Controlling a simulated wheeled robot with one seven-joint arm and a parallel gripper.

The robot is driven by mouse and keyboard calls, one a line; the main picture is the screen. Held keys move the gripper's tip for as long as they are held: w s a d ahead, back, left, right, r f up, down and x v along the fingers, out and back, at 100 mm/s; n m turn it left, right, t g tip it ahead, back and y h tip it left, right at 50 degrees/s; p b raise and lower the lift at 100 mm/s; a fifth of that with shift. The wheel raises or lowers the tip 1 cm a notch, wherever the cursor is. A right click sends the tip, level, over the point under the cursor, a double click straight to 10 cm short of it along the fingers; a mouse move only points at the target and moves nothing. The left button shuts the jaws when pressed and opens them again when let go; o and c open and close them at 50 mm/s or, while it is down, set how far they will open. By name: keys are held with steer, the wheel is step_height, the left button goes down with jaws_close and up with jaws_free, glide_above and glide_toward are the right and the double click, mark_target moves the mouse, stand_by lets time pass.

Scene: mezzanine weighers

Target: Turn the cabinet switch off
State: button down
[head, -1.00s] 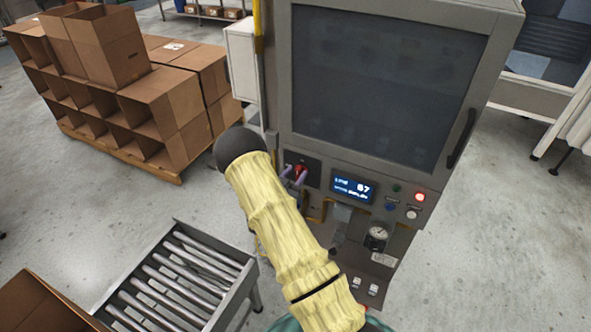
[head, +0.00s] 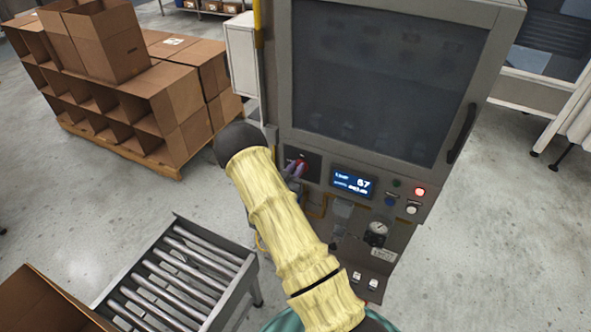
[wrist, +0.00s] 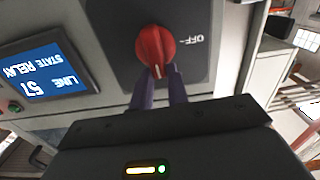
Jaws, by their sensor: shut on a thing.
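The cabinet switch is a red rotary knob (wrist: 155,50) on a dark plate (wrist: 190,22) with the word OFF beside it in the wrist view. In the head view the red knob (head: 301,163) shows on the cabinet front (head: 410,180), left of the lit display. My gripper (wrist: 158,75) reaches the knob with two purple fingers, shut on its near end. In the head view my gripper (head: 294,170) is partly hidden behind my yellow-sleeved arm. The knob's grip points toward my gripper, not squarely at the OFF word.
A blue display (head: 352,183) reads 57 or 67, with a lit red button (head: 420,191) to its right. A roller conveyor (head: 180,275) stands at lower left. Stacked cardboard boxes (head: 150,100) stand at back left. Floor on the right is clear.

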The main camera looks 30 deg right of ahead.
steer(key=shift+a, duration=0.1)
steer(key=n+b, duration=0.3)
steer(key=shift+w+a+f+n, duration=0.25)
steer(key=shift+w+n, duration=0.1)
steer(key=shift+n, duration=0.05)
steer(key=shift+w+a+f+n+b, duration=0.3)
steer(key=shift+n+b, duration=0.5)
steer(key=shift+n, duration=1.5)
steer(key=shift+w+a+f+n+b, duration=0.15)
steer(key=shift+f+n+b, duration=0.45)
steer(key=shift+n, duration=1.7)
steer(key=shift+w+a+f+n+b, duration=0.15)
steer(key=shift+n+b, duration=0.8)
steer(key=shift+n, duration=1.35)
steer(key=shift+d, duration=0.15)
steer(key=c, duration=1.4)
jaws_free()
steer(key=shift+o, duration=0.2)
